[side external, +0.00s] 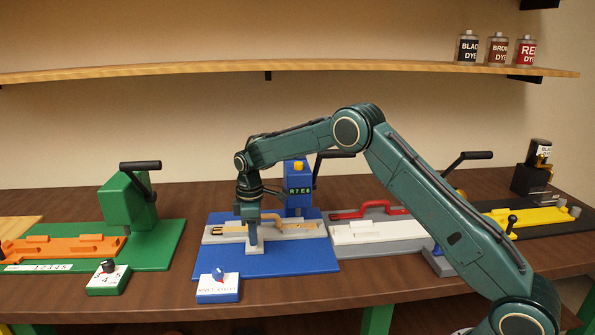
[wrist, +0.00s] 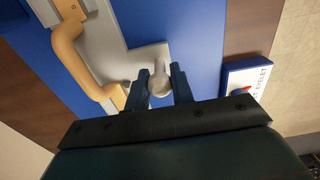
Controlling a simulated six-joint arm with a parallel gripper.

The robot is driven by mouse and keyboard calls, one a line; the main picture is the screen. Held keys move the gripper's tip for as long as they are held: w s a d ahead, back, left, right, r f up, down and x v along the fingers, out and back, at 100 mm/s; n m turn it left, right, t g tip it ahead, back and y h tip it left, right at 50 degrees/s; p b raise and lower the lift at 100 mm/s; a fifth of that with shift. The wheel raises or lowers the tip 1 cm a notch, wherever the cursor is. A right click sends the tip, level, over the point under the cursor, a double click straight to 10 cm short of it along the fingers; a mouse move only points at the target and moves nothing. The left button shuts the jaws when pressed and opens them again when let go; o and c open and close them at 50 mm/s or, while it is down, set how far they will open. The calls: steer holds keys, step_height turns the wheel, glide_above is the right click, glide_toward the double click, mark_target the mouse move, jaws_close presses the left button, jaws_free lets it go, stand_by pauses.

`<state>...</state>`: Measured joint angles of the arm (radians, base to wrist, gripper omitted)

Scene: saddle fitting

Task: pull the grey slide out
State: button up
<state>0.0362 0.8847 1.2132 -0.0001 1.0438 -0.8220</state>
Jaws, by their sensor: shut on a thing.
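The grey slide (side external: 300,231) lies on the blue base plate (side external: 305,262) of the blue station; its grey surface also shows in the wrist view (wrist: 140,58). A pale round knob (wrist: 160,84) stands at the slide's edge. My gripper (wrist: 160,88) is shut on this knob, one dark finger on each side. A tan curved handle (wrist: 68,48) lies along the slide, left of my fingers in the wrist view.
The blue press (side external: 298,196) with a black lever stands behind the slide. A blue-and-white dial box (side external: 218,287) sits in front, near the table edge. A green station (side external: 130,215) is to the left.

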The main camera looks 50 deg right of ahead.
steer(key=shift+s+a, duration=0.1)
steer(key=shift+s+a, duration=0.45)
steer(key=shift+a, duration=0.1)
steer(key=shift+s+a, duration=0.55)
steer(key=shift+s, duration=0.05)
steer(key=shift+s+a, duration=0.6)
stand_by(0.3)
